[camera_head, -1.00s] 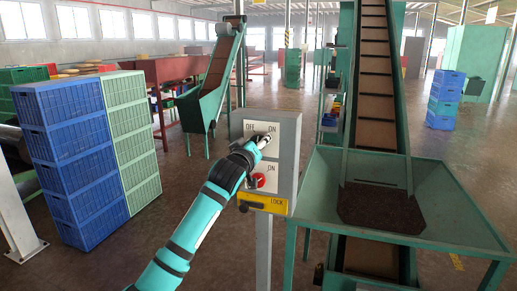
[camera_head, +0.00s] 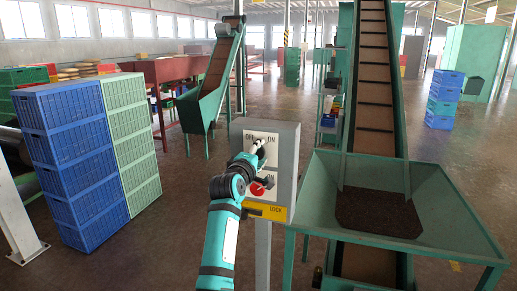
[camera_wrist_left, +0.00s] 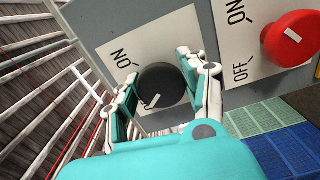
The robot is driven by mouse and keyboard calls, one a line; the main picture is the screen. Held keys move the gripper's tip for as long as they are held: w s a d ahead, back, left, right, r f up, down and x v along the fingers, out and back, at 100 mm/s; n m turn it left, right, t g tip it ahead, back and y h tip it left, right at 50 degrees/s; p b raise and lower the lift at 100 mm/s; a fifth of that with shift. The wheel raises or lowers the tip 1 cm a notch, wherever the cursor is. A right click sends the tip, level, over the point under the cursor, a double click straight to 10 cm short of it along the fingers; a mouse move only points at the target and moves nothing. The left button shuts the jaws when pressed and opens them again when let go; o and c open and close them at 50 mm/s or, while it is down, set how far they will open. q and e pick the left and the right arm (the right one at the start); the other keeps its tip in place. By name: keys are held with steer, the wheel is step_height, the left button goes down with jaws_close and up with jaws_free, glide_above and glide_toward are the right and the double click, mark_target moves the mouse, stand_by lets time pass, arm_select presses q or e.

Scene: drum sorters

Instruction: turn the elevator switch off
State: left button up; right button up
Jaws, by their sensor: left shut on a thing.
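The grey control box (camera_head: 285,150) stands on a post in front of me. Its upper plate (camera_head: 265,138) has OFF and ON labels. A round black knob (camera_wrist_left: 158,80) with a white mark sits on this plate in the left wrist view. The mark is on the knob's lower left side, towards a label partly hidden by a finger. My left gripper (camera_head: 259,148) is at the upper plate and shut on the black knob, one finger on each side (camera_wrist_left: 158,88). The red knob (camera_head: 257,188) below has its own plate; it also shows in the left wrist view (camera_wrist_left: 290,40). My right gripper is not in view.
A yellow LOCK part (camera_head: 275,212) is at the bottom of the box. A green hopper with an inclined conveyor (camera_head: 325,205) stands close on the right. Blue crates (camera_head: 70,165) and green crates (camera_head: 133,135) are stacked at left. Floor is open between crates and box.

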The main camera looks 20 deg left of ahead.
arm_select(q)
steer(key=shift+f+n+p, duration=0.1)
steer(key=shift+n+p, duration=0.25)
steer(key=shift+n, duration=0.25)
steer(key=o, duration=1.2)
steer(key=shift+a, duration=0.1)
steer(key=s, duration=0.7)
steer(key=shift+s+a, duration=0.1)
steer(key=shift+s, duration=0.15)
